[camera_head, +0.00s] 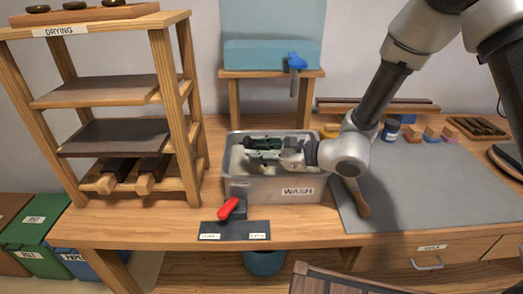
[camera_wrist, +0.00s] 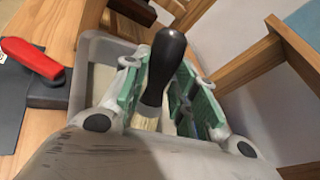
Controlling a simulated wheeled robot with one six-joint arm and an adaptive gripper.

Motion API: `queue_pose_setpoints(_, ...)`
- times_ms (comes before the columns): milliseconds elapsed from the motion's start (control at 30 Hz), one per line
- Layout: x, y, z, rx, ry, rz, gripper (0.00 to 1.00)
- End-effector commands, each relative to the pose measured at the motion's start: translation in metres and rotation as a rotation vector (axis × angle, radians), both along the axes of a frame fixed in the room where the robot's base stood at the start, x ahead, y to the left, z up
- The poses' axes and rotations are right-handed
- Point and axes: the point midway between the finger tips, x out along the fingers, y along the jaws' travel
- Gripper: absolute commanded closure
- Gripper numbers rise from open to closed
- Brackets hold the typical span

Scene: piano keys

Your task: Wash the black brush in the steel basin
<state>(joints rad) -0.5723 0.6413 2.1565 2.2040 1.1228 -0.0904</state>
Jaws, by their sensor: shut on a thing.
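The steel basin (camera_head: 236,187), labelled WASH, stands on the wooden bench in the middle of the head view. Its grey rim (camera_wrist: 85,62) shows behind the fingers in the wrist view. My gripper (camera_head: 264,152) is over the basin's opening, with its fingers low at the rim. In the wrist view its green-padded fingers (camera_wrist: 160,85) are shut on the black brush (camera_wrist: 166,62). The brush's dark rounded end points up the picture, and a pale part shows below it.
A red lever (camera_head: 229,208) on a dark plate stands before the basin. A wooden DRYING rack (camera_head: 160,120) stands left. A blue tank (camera_head: 260,54) with a blue tap (camera_head: 296,62) is behind. A wooden-handled tool (camera_head: 357,198) lies on the mostly clear grey mat (camera_head: 430,195).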

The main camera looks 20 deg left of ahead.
Motion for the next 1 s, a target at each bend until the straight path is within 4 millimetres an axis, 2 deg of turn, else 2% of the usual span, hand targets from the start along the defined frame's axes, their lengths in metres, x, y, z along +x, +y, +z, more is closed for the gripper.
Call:
queue_pose_setpoints(800, 0.000, 0.000, 0.067, 0.002, -0.002, 0.001, 0.96)
queue_pose_setpoints(1000, 0.000, 0.000, 0.076, 0.001, -0.001, 0.000, 0.96)
